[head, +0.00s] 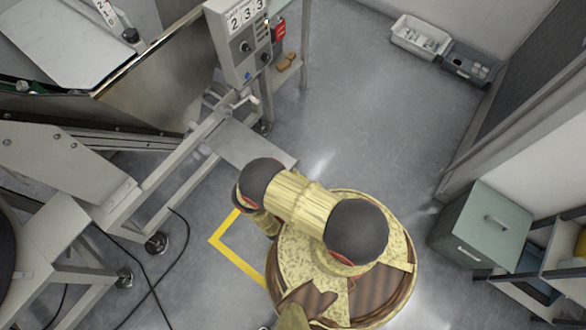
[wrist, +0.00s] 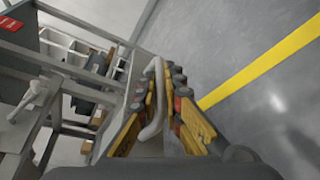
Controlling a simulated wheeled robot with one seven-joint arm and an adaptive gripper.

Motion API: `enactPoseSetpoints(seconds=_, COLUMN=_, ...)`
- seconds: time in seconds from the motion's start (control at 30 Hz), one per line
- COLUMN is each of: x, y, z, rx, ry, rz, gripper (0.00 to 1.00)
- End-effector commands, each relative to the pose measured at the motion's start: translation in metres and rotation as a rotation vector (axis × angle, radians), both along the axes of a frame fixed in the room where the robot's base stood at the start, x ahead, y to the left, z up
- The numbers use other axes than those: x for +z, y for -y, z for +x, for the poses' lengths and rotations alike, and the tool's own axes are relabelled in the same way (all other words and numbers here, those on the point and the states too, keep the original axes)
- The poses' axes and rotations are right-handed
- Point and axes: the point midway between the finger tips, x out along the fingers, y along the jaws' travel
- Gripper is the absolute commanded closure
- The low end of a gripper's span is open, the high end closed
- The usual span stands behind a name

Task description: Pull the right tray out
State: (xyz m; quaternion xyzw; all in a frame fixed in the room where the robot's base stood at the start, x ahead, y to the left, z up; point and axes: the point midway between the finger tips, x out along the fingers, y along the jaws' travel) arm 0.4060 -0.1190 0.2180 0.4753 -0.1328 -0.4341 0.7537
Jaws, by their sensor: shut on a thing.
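The right tray looks to be the flat grey plate (head: 250,145) sticking out from the machine frame in the head view, left of my arm. In the wrist view, my gripper (wrist: 165,72) has its yellow fingers closed around a curved pale grey handle (wrist: 154,120). The handle appears to belong to the tray, but their join cannot be made out. In the head view my arm hides the gripper and handle.
A control box (head: 238,40) on a post and a crank stand behind the tray. Yellow floor tape (head: 236,255) and black cables (head: 150,285) lie left of my arm. A green cabinet (head: 480,225) stands at the right. Floor behind my arm is clear.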

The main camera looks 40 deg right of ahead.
Motion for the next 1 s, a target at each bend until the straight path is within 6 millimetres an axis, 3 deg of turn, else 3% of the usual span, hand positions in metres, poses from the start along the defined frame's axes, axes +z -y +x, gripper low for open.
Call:
enactPoseSetpoints(seconds=0.37, x=-0.0001, y=-0.0001, z=-0.0001, rx=0.001, ry=-0.001, rz=0.0, gripper=1.0)
enactPoseSetpoints(seconds=0.4, x=-0.0001, y=-0.0001, z=-0.0001, rx=0.001, ry=-0.001, rz=0.0, gripper=0.91)
enactPoseSetpoints(seconds=0.7, x=0.0, y=-0.0001, z=0.0002, rx=0.001, ry=0.0, rz=0.001, gripper=0.74)
enactPoseSetpoints(seconds=1.0, x=0.0001, y=-0.0004, z=0.0001, rx=0.001, ry=0.0, rz=0.001, gripper=0.73)
